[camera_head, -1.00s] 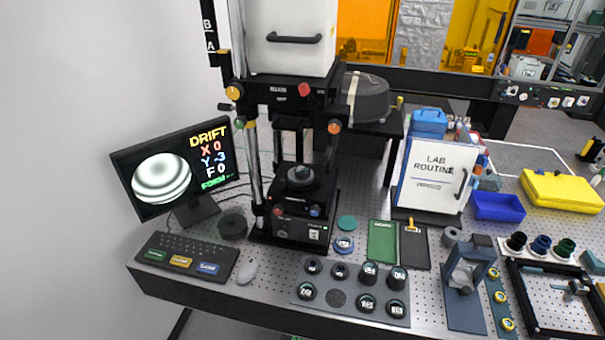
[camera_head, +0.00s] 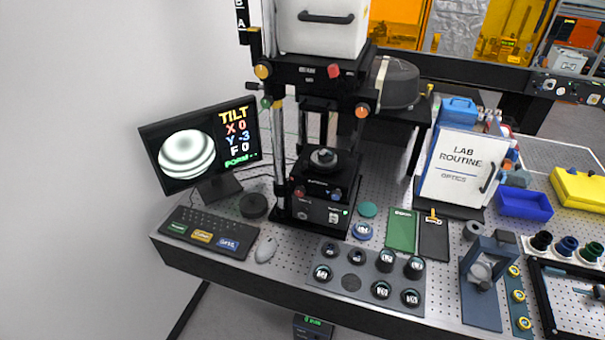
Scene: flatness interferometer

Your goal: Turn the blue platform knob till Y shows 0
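The interferometer (camera_head: 318,180) stands on the bench with a black platform base. A blue knob (camera_head: 337,193) is on the platform's front right, and a red knob (camera_head: 299,193) is on its front left. The monitor (camera_head: 203,148) at left shows TILT, X 0, Y -3, F 0 and FORM, beside a round grey fringe pattern (camera_head: 187,154).
A keyboard (camera_head: 208,231) and mouse (camera_head: 266,249) lie left of the platform. A tray of several dark round pieces (camera_head: 351,283) lies in front. A LAB ROUTINE board (camera_head: 462,168) stands at right.

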